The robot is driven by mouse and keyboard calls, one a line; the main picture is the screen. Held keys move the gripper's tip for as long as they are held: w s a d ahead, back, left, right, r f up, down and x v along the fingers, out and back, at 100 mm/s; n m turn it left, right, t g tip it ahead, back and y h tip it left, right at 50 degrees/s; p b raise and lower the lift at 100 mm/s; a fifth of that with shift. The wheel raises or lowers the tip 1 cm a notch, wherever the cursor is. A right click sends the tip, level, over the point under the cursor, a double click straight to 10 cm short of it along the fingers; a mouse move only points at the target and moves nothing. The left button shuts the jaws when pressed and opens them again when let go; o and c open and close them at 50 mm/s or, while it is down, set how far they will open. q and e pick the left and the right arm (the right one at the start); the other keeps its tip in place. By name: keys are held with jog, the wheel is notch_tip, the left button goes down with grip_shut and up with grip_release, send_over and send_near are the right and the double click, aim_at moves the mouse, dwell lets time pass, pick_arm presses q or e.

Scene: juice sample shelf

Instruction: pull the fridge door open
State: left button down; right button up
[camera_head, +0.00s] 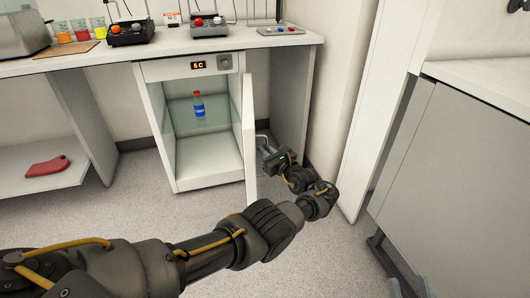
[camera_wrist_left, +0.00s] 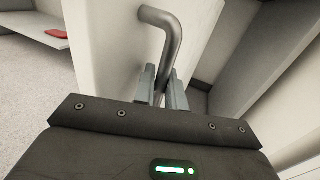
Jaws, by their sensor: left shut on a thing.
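The small white fridge (camera_head: 205,165) stands under the counter. Its door (camera_head: 249,140) is swung open and points toward me, seen nearly edge-on. Inside, a bottle with a blue label and red cap (camera_head: 199,104) stands on a glass shelf. My left gripper (camera_head: 266,149) is at the outer face of the door, on its right side. In the left wrist view, the gripper's fingers (camera_wrist_left: 162,88) are shut on the grey bent bar handle (camera_wrist_left: 165,40) of the door. The handle's lower end is hidden by the gripper.
The counter (camera_head: 150,57) above holds beakers of coloured liquid (camera_head: 80,30) and two devices with knobs (camera_head: 130,32). A red item (camera_head: 47,166) lies on a low shelf at left. A white wall edge and a grey cabinet (camera_head: 450,170) stand right of my arm. The floor before the fridge is clear.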

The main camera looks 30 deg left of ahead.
pick_arm(q)
jog(key=c, duration=1.8)
grip_release()
